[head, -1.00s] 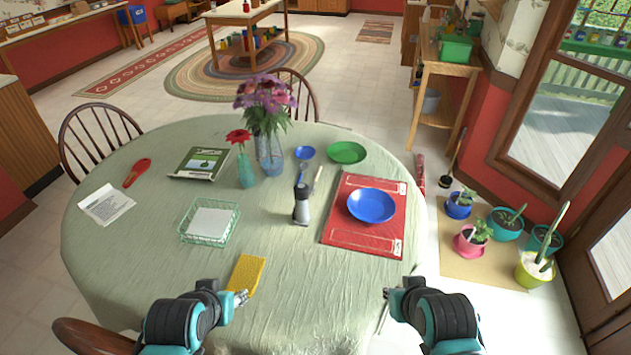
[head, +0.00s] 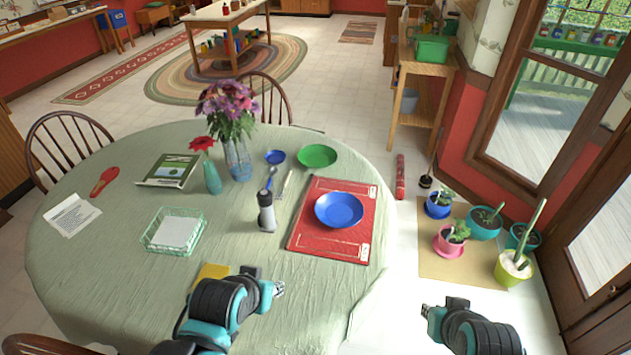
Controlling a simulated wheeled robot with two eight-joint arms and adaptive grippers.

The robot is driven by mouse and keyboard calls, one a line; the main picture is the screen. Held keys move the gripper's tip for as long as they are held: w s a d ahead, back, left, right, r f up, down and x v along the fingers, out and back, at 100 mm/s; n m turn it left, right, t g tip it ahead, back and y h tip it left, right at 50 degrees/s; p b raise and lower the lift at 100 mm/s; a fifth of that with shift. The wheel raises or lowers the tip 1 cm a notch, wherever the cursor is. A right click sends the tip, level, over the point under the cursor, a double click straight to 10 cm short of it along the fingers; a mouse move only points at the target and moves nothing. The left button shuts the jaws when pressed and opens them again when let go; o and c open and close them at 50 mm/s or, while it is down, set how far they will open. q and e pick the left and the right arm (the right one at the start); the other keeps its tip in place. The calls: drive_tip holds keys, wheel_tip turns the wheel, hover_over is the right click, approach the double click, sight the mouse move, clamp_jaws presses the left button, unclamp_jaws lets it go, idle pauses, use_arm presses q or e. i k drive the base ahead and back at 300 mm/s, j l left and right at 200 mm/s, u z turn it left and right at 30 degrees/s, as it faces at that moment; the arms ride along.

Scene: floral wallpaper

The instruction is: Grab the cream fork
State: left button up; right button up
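A slim cream utensil (head: 285,184) lies on the table beside a blue spoon (head: 269,180), near the top left corner of the red placemat (head: 310,240). It is too small for me to see whether it has tines. My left gripper (head: 279,288) is over the near part of the table, right of the yellow sponge (head: 212,272), which my arm partly hides. My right gripper (head: 426,310) is right of the table edge, over the floor. Both are well short of the utensil. I see nothing held, and the fingers are too small to read.
A grey and black grinder (head: 266,212) stands left of the placemat, which bears a blue plate (head: 339,209). A flower vase (head: 237,158), a blue bowl (head: 275,157) and a green plate (head: 317,156) are behind. A wire basket (head: 174,232) is left. Potted plants stand on the floor.

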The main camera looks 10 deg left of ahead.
sight(281, 195)
drive_tip(key=i+l+z, duration=0.5)
drive_tip(key=l+z, duration=0.15)
drive_tip(key=i+l+z, duration=0.35)
drive_tip(key=i+l+u, duration=0.2)
drive_tip(key=i, duration=0.25)
drive_tip(key=i+l+u, duration=0.2)
drive_tip(key=i, duration=0.25)
drive_tip(key=i+u, duration=0.15)
drive_tip(key=u, duration=0.25)
drive_tip(key=i+u, duration=0.2)
drive_tip(key=u, duration=0.2)
drive_tip(key=i+u, duration=0.2)
drive_tip(key=u, duration=0.25)
drive_tip(key=i+l+u, duration=0.15)
drive_tip(key=u, duration=0.25)
drive_tip(key=i+l+u, duration=0.1)
drive_tip(key=u, duration=0.3)
drive_tip(key=i+l+u, duration=0.2)
drive_tip(key=u, duration=0.3)
drive_tip(key=i+l+u, duration=0.35)
drive_tip(key=u, duration=0.15)
drive_tip(key=i+l+u, duration=0.15)
drive_tip(key=l+u, duration=0.35)
drive_tip(key=j, duration=0.1)
